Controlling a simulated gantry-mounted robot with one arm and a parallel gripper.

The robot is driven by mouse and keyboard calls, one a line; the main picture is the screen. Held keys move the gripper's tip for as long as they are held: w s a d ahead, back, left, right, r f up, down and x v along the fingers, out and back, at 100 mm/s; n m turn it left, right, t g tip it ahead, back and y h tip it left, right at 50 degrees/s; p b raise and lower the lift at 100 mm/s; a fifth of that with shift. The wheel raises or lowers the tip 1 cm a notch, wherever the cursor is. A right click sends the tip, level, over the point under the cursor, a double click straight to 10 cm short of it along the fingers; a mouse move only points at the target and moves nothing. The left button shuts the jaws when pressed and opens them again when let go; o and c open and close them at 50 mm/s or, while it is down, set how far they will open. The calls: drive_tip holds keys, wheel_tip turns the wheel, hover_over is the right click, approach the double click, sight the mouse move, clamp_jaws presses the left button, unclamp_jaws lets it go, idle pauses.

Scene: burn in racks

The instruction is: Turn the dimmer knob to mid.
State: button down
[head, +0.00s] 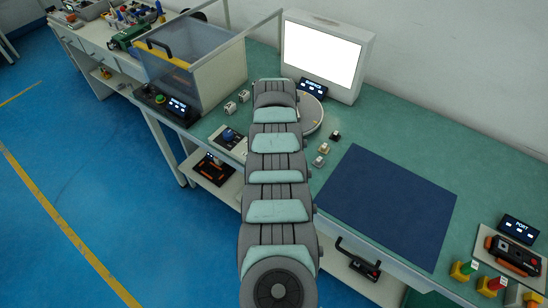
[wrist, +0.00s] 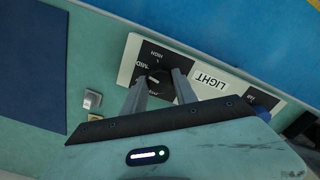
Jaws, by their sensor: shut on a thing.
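The dimmer knob (wrist: 155,85) is black and round, with a small pale mark on it. It sits on a white panel (wrist: 208,65) printed LIGHT, with HIGH and MID labels beside the knob in the wrist view. My gripper (wrist: 159,77) has its two grey fingers on either side of the knob and is shut on it. Exactly where the knob's mark points is too small to tell. In the head view my arm covers the gripper and the knob; part of the panel (head: 241,151) shows left of the arm.
A blue knob (wrist: 264,103) is on the panel's other end. A small metal-topped switch (wrist: 92,98) and a dark blue mat (wrist: 30,70) lie to the left in the wrist view. A lit white screen (head: 322,54) and a clear-fronted box (head: 222,75) stand behind on the bench.

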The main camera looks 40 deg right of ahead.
drive_tip(key=c, duration=1)
unclamp_jaws()
drive_tip(key=shift+o, duration=0.2)
drive_tip(key=shift+r, duration=0.1)
wheel_tip(320, 180, up, 11)
drive_tip(key=p, duration=0.1)
drive_tip(key=shift+f+p, duration=0.2)
drive_tip(key=shift+p, duration=0.1)
